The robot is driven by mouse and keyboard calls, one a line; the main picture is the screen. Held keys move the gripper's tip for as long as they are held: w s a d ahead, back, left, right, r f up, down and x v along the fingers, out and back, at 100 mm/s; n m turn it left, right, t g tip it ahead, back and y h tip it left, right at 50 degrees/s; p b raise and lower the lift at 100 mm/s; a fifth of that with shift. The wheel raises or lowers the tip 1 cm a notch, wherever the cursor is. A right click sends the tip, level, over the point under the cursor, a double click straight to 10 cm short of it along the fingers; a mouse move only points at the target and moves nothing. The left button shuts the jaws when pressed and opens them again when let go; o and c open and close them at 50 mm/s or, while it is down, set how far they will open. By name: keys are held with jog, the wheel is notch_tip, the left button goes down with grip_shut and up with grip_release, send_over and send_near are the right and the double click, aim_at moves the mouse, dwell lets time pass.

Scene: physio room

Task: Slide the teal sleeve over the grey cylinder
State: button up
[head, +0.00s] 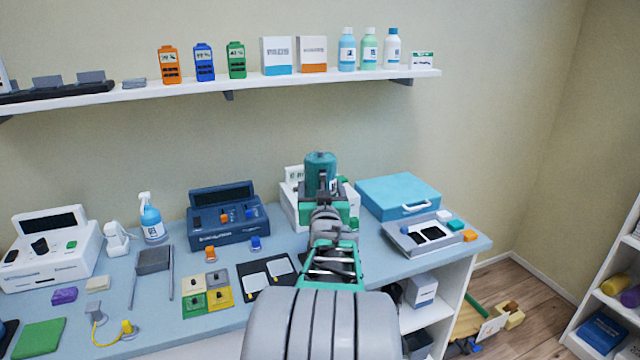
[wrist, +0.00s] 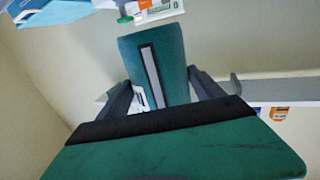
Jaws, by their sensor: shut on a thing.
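The teal sleeve (head: 320,163) is held up roughly upright in my gripper (head: 322,187), above the back of the bench in the head view. In the wrist view the sleeve (wrist: 178,62) fills the space between the two dark fingers of my gripper (wrist: 162,92). A light grey strip with a dark border runs along its side. My gripper is shut on the sleeve. I cannot pick out the grey cylinder in either view; my arm and gripper hide part of the bench.
A white device (head: 290,208) stands partly hidden behind my gripper. A dark blue console (head: 228,230) is to its left; a blue case (head: 398,193) and a grey tray (head: 405,245) are to its right. A wall shelf (head: 270,80) with bottles and boxes runs above.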

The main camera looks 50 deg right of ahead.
notch_tip(320, 180, down, 9)
jog(key=b, duration=0.4)
jog(key=shift+f, duration=0.15)
notch_tip(320, 180, down, 7)
jog(key=b, duration=0.9)
jog(key=shift+f+b, duration=0.2)
jog(key=shift+b, duration=0.15)
jog(key=shift+s, duration=0.1)
jog(key=shift+s+a+b, duration=0.1)
jog(key=shift+b, duration=0.7)
dwell(0.4)
jog(key=shift+f+b, duration=0.35)
jog(key=shift+b, duration=0.2)
dwell(0.4)
jog(key=o, duration=1.7)
jog(key=shift+f, duration=0.15)
